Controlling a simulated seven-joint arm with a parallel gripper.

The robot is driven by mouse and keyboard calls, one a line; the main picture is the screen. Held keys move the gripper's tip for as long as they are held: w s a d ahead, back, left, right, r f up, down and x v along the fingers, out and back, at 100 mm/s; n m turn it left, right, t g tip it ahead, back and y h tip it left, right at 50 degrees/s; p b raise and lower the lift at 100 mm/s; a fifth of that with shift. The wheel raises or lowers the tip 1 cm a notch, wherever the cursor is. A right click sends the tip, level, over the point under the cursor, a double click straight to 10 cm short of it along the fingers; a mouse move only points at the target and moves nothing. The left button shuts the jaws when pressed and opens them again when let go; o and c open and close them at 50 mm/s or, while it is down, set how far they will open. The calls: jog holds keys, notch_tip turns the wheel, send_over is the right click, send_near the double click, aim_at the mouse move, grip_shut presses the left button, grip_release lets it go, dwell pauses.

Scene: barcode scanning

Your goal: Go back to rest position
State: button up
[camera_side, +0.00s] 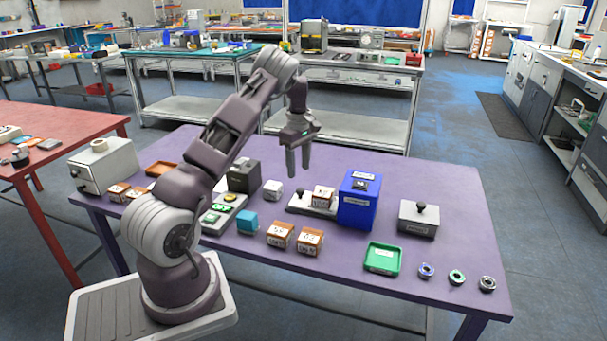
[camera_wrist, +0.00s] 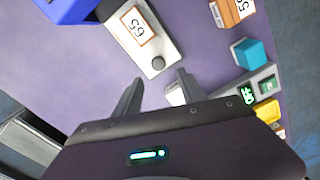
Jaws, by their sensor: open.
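My gripper (camera_side: 299,172) hangs fingers-down above the purple table (camera_side: 455,215), clear of its objects. The wrist view also shows my gripper (camera_wrist: 158,76), its two fingers apart with nothing between them. A white-and-brown labelled box (camera_side: 322,196) sits on a grey plate with a black knob, beside a blue box (camera_side: 359,210). In the wrist view the labelled box (camera_wrist: 137,25) reads 65 or similar. Two more labelled boxes (camera_side: 280,235) (camera_side: 310,241) stand near the front edge.
A small white block (camera_side: 272,189), dark box (camera_side: 243,177), teal cube (camera_side: 247,222) and panel with green displays (camera_side: 213,217) stand near my arm. A green tray (camera_side: 382,259), a grey knobbed box (camera_side: 418,220) and tape rolls (camera_side: 456,277) lie rightward. The back right tabletop is clear.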

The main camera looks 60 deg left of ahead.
jog(key=w+d+r+m+t, duration=0.2)
jog(key=d+r+m, duration=0.3)
jog(key=d+r, duration=0.9)
jog(key=s+d+r+m+t+h, duration=0.1)
jog(key=s+d+r+m, duration=0.25)
jog(key=d, duration=0.25)
jog(key=s+d+r+m, duration=0.2)
jog(key=d+r, duration=0.2)
jog(key=d, duration=0.3)
jog(key=s+d+m+t, duration=0.1)
jog(key=s+d+m, duration=0.5)
jog(key=s, duration=0.4)
jog(key=s+d+m+t+y, duration=0.1)
jog(key=s+d+m, duration=0.5)
jog(key=s, duration=0.4)
jog(key=shift+d+t, duration=0.3)
jog(key=shift+d, duration=0.35)
